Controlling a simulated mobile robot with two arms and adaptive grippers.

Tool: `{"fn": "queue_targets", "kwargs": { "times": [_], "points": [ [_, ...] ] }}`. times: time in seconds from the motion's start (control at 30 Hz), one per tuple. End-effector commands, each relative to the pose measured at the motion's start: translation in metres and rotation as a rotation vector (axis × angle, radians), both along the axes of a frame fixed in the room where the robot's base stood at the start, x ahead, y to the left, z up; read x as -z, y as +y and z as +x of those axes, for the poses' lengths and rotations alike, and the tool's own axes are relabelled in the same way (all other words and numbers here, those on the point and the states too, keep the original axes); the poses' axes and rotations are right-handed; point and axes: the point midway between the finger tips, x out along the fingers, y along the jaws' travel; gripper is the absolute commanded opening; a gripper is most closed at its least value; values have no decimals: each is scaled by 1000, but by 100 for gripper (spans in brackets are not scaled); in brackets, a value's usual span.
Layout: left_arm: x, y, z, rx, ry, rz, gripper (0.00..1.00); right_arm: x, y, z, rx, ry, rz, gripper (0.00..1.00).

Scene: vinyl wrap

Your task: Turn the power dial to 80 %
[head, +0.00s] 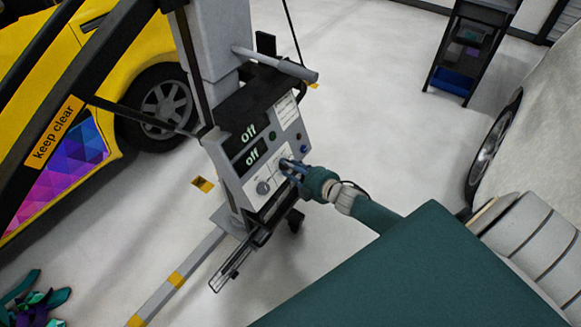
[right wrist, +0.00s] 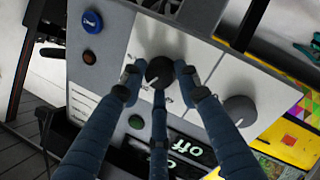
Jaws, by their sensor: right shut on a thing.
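The control panel (head: 273,176) is on a grey machine on a stand. It has two displays (head: 251,143) that both read "off". My right gripper (head: 290,165) is at the panel. In the right wrist view its blue fingers are closed around a dark round dial (right wrist: 160,72) with a white pointer mark. A second dial (right wrist: 240,110) is free beside it; in the head view that free dial (head: 263,187) sits lower left of my gripper. The lettering by the dials is too small to read, so I cannot tell which is the power dial. My left gripper is not in view.
A blue button (right wrist: 92,22) and a dark red one (right wrist: 90,57) are on the panel near my fingers. A yellow car (head: 130,45) stands behind left, a shelf cart (head: 468,50) at back right. The grey floor (head: 370,110) between is clear.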

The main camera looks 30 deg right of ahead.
Motion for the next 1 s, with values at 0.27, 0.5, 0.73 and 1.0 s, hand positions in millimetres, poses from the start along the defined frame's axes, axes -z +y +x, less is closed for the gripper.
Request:
{"fn": "queue_targets", "kwargs": {
  "times": [0.27,0.5,0.73,1.0],
  "points": [
    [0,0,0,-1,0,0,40,3,-6,-2,10,8,-7,50],
    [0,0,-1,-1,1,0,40,2,-3,-1,4,4,-4,50],
    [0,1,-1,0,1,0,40,-4,-4,-21,1,6,-5,50],
    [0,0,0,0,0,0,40,-25,-11,-75,3,7,-4,50]
  ]
}}
